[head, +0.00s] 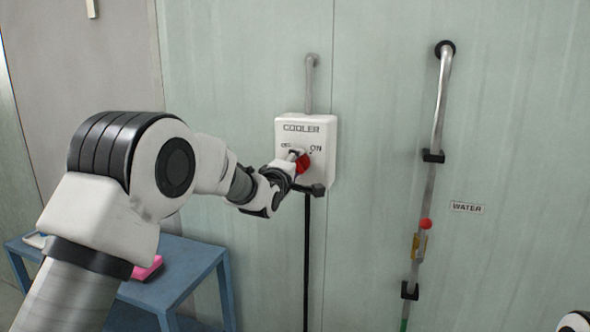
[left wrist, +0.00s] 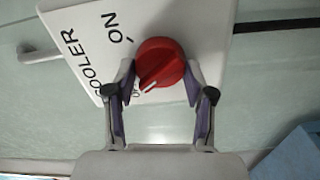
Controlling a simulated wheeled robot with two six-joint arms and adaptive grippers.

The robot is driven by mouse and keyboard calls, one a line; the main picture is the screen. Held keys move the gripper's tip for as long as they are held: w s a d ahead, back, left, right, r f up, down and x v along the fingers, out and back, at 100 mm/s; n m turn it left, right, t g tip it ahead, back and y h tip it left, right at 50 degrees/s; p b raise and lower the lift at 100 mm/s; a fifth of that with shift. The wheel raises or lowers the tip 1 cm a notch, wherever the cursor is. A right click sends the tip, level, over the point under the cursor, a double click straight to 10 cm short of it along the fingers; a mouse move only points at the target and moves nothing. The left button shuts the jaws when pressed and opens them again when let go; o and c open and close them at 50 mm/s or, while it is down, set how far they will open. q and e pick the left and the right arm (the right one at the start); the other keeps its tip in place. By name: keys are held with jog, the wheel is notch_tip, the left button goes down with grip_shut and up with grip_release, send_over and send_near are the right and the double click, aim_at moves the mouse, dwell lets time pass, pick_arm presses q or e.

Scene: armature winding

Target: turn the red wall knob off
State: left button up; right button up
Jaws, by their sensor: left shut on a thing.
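The red knob (head: 303,164) sits on the front of a white wall box (head: 318,178) lettered COOLER, with ON at the right and OFF at the left. My left gripper (head: 293,160) reaches it from the left and is shut on it. In the left wrist view the two fingertips (left wrist: 159,78) flank the red knob (left wrist: 158,60). The knob's white mark points down and left, close to the partly hidden OFF lettering on the white box (left wrist: 85,22). My right gripper is out of sight.
A grey pipe (head: 311,85) rises above the box and a black cable (head: 307,265) hangs below. At right a wall pipe (head: 440,105) has a red ball (head: 425,224) beside a WATER label (head: 467,207). A blue table (head: 190,262) holds a pink thing (head: 149,268).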

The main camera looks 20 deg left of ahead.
pick_arm(q)
jog(key=shift+n, duration=1)
jog(key=o, duration=1.1)
jog(key=shift+o, duration=0.2)
jog(key=s, duration=1.2)
jog(key=shift+a, duration=0.2)
jog(key=shift+f, duration=0.1)
